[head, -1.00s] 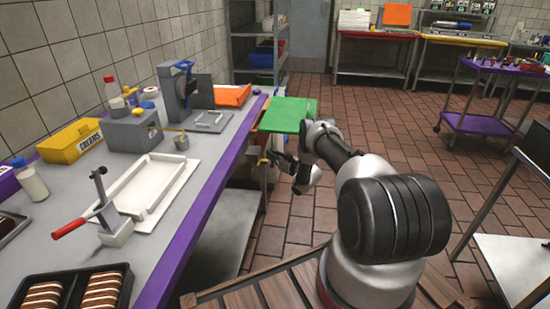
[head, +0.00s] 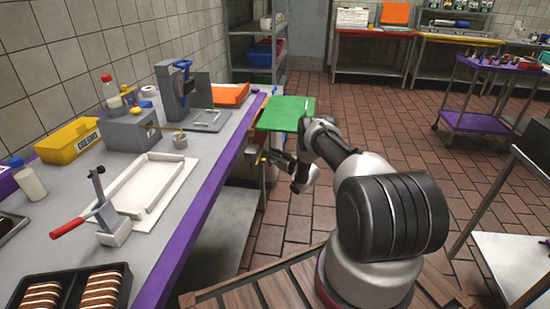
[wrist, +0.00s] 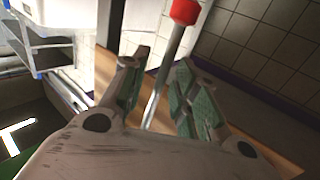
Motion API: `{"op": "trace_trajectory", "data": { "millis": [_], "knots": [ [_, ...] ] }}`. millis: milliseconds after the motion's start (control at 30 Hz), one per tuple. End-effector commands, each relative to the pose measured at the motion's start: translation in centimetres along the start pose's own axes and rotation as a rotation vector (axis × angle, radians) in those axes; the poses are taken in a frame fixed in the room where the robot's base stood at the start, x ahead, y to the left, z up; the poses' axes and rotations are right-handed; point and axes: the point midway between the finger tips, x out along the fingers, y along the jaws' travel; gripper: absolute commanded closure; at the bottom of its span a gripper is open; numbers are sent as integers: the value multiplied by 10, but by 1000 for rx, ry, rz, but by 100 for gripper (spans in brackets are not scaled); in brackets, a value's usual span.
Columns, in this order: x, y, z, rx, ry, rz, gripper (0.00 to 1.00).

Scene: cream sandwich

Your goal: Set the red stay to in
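In the wrist view a thin metal rod with a red knob (wrist: 185,11), which looks like the red stay, runs up between the fingers of my gripper (wrist: 163,62). The fingers have green pads and stand apart on either side of the rod, with gaps showing. I cannot tell whether either pad touches it. In the head view my gripper (head: 272,157) is low beside the counter's end, just below a green board (head: 286,113). The red knob is not clear in the head view, and my arm hides part of that area.
The grey counter (head: 205,165) with a purple edge runs along the left. It holds a white tray (head: 165,190), a red-handled lever (head: 67,228) and a yellow bin (head: 70,141). Tiled floor (head: 400,130) is open behind and right of my arm. A purple cart (head: 478,123) stands far right.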

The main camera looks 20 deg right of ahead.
Motion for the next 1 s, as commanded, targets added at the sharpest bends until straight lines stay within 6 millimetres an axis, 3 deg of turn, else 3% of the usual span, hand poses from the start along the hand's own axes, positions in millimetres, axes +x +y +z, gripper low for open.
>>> {"op": "trace_trajectory", "data": {
  "millis": [500,667,933,1000],
  "knots": [
    [-100,2,0,2,-1,3,70],
    [-114,1,0,1,-1,2,70],
    [-117,0,0,0,0,1,70],
    [-116,0,0,0,0,0,80]
  ]
}}
